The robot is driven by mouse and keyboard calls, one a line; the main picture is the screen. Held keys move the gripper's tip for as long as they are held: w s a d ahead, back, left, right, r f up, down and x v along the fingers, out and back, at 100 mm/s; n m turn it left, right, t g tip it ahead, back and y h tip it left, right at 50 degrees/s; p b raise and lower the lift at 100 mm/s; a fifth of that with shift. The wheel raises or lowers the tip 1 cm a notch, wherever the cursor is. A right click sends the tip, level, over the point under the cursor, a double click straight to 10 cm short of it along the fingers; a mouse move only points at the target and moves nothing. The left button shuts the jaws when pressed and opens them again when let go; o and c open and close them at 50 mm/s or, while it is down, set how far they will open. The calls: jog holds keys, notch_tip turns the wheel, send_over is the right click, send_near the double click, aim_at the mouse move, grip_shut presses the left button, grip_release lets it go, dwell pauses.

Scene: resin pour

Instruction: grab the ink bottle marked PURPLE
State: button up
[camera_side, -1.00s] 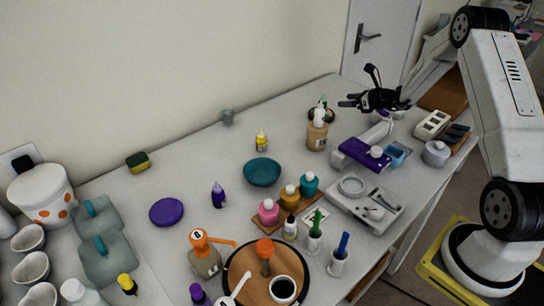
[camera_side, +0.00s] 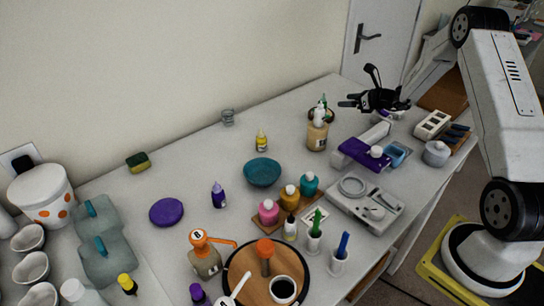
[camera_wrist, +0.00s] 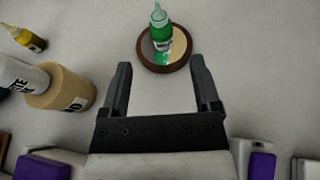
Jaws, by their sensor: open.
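A small purple ink bottle (camera_side: 218,195) with a pointed nozzle stands upright on the table, right of a purple disc; its label is too small to read. A second bottle with a purple cap (camera_side: 197,293) stands at the front edge of the side view, partly cut off. My gripper (camera_side: 346,103) is far from both, above the back right of the table, open and empty. In the wrist view its two fingers (camera_wrist: 160,76) are apart, with a green bottle (camera_wrist: 160,34) on a round coaster (camera_wrist: 149,62) beyond them. No purple bottle shows in that view.
A tan bottle (camera_side: 317,136) stands near my gripper. A teal bowl (camera_side: 262,172), a yellow bottle (camera_side: 262,141) and the purple disc (camera_side: 166,212) are around the purple bottle. Pink, amber and teal bottles stand on a wooden board to its right. Bare table lies behind it.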

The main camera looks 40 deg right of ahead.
jog(key=shift+o, duration=0.3)
jog(key=shift+r, duration=0.1)
notch_tip(320, 180, up, 11)
jog(key=n+g+y, duration=1.1)
jog(key=n+g, duration=0.2)
jog(key=n, duration=0.2)
send_over(221, 189)
jog(key=w+d, duration=0.1)
jog(key=d, duration=0.4)
jog(key=shift+n, duration=0.3)
notch_tip(221, 189, down, 14)
jog(key=shift+s+f, duration=0.1)
jog(key=shift+f, duration=0.25)
jog(key=shift+x, duration=3.9)
jog(key=shift+r, duration=0.1)
